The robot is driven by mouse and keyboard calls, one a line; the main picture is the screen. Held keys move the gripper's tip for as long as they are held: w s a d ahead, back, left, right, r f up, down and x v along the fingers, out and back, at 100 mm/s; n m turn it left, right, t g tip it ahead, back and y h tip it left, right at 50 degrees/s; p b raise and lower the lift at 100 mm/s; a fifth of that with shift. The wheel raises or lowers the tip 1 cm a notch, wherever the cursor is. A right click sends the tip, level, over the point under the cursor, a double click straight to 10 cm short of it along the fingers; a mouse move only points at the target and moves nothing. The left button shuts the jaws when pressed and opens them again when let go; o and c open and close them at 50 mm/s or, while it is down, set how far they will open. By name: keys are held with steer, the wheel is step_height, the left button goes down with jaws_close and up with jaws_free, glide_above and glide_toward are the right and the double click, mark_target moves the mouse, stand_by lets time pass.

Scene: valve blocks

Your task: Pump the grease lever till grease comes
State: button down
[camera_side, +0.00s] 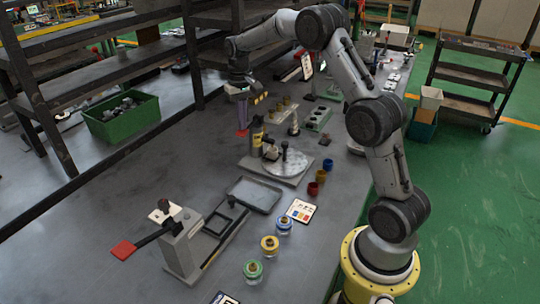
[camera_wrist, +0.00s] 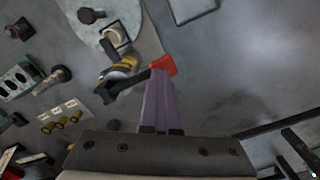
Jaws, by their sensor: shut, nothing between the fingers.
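The grease pump (camera_side: 257,137) is a dark upright body with a yellow band, standing on a grey base by a round pale plate (camera_side: 287,163). In the wrist view the pump (camera_wrist: 122,68) shows from above, with a dark lever ending in a red tip (camera_wrist: 163,64). My gripper (camera_side: 242,130) hangs just left of the pump, pointing down. Its purple fingers (camera_wrist: 159,85) are shut with nothing between them, their tips right at the red lever tip. I cannot tell whether they touch it. The pump's outlet and any grease cannot be made out.
A lever press with a red handle (camera_side: 124,250) stands at the front left. A shallow grey tray (camera_side: 255,194), several jars and coloured cups (camera_side: 313,188) stand nearby. A green bin (camera_side: 122,118) and dark shelves are at the left. The bench left of the pump is clear.

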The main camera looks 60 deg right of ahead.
steer(key=shift+r, duration=2.3)
step_height(320, 180, up, 6)
steer(key=shift+f, duration=3)
